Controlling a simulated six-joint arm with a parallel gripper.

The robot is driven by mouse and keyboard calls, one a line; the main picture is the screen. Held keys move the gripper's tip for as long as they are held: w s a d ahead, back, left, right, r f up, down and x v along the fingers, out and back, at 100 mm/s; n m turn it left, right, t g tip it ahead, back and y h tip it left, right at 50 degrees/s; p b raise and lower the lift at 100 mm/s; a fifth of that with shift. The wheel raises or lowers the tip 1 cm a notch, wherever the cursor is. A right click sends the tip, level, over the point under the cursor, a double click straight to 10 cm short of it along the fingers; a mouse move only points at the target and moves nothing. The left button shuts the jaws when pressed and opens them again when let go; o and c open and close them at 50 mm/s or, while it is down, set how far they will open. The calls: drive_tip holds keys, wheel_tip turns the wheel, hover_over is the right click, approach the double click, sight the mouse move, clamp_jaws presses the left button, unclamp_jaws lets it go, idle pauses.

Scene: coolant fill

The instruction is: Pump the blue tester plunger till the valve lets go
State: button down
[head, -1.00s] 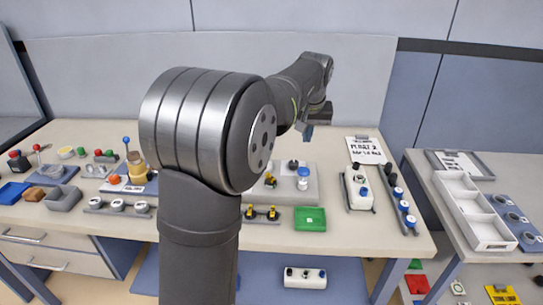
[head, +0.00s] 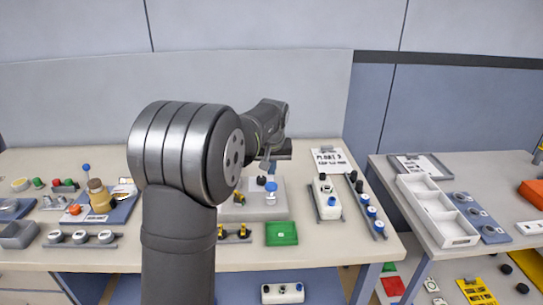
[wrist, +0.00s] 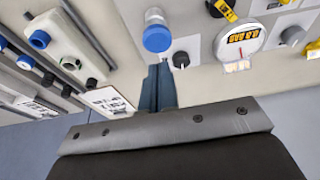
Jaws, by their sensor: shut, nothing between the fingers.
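The blue-capped plunger (head: 271,187) stands upright on a grey block (head: 262,211) at the back middle of the bench. The wrist view shows its round blue top (wrist: 157,38) on a clear cylinder. My gripper (head: 268,166) is close above and just behind the plunger in the head view. In the wrist view its dark blue fingers (wrist: 158,80) are closed together, empty, with their tips just below the blue top. I cannot tell whether they touch it. A round gauge (wrist: 240,38) with a yellow display is to the right; its reading is not clear.
A black knob (wrist: 181,59) stands beside the plunger on the block.

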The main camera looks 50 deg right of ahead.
sight(271, 186)
drive_tip(key=shift+f, duration=1.9)
drive_tip(key=shift+f, duration=1.5)
drive_tip(key=shift+r, duration=0.1)
drive_tip(key=shift+r, duration=0.3)
drive_tip(key=v, duration=1.3)
drive_tip(key=shift+w+d+r, duration=0.2)
drive_tip(key=shift+d+r, duration=0.05)
drive_tip(key=shift+r, duration=0.1)
